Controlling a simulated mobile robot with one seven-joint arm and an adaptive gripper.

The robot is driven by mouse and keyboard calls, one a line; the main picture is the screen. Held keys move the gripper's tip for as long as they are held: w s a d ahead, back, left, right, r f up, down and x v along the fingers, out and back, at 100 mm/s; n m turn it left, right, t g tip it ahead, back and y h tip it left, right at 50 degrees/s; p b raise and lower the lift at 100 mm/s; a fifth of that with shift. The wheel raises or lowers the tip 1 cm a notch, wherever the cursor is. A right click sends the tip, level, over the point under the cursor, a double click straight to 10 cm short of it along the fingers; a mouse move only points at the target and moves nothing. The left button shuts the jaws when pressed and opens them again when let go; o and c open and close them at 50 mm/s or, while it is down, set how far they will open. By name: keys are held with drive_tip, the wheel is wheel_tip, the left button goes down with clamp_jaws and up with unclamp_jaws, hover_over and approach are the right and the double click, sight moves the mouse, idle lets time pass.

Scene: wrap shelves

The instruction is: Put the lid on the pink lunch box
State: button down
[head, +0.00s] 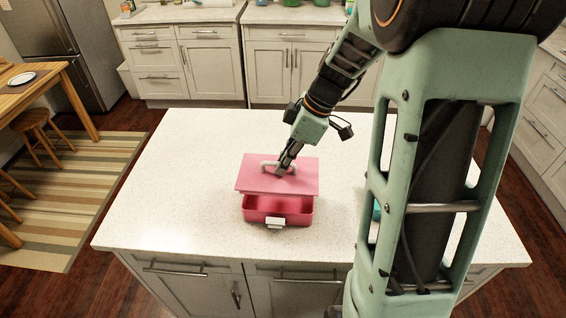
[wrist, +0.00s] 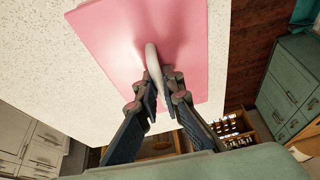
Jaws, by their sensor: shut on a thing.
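The pink lunch box (head: 262,210) stands on the white counter in the head view, with a pale latch (head: 275,222) on its front. The pink lid (head: 253,182) is above the box, and the dark inside of the box shows below its front edge. The lid also fills the upper part of the wrist view (wrist: 115,32). My gripper (head: 284,170) is shut on the lid's pale handle (wrist: 151,58), with one finger on each side of it. In the head view the lid hides the rear of the box. I cannot tell whether the lid touches the box at the back.
The white speckled counter (head: 180,180) is clear to the left of the box. A small teal object (head: 376,211) shows partly behind my arm at the right. Cabinets (head: 205,60) stand beyond the counter, with a wooden table and stool (head: 35,120) at the left.

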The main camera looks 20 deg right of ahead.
sight(287, 173)
drive_tip(key=shift+f+b, duration=0.1)
drive_tip(key=shift+b, duration=0.2)
drive_tip(key=shift+f+b, duration=0.15)
drive_tip(key=shift+b, duration=0.2)
wheel_tip(287, 173, down, 5)
drive_tip(key=b, duration=0.5)
drive_tip(key=shift+f, duration=0.15)
drive_tip(key=shift+b, duration=1.05)
idle(1.0)
drive_tip(key=shift+f, duration=0.15)
drive_tip(key=shift+f+b, duration=0.35)
drive_tip(key=shift+b, duration=0.15)
drive_tip(key=shift+f+b, duration=0.7)
drive_tip(key=c, duration=2)
unclamp_jaws()
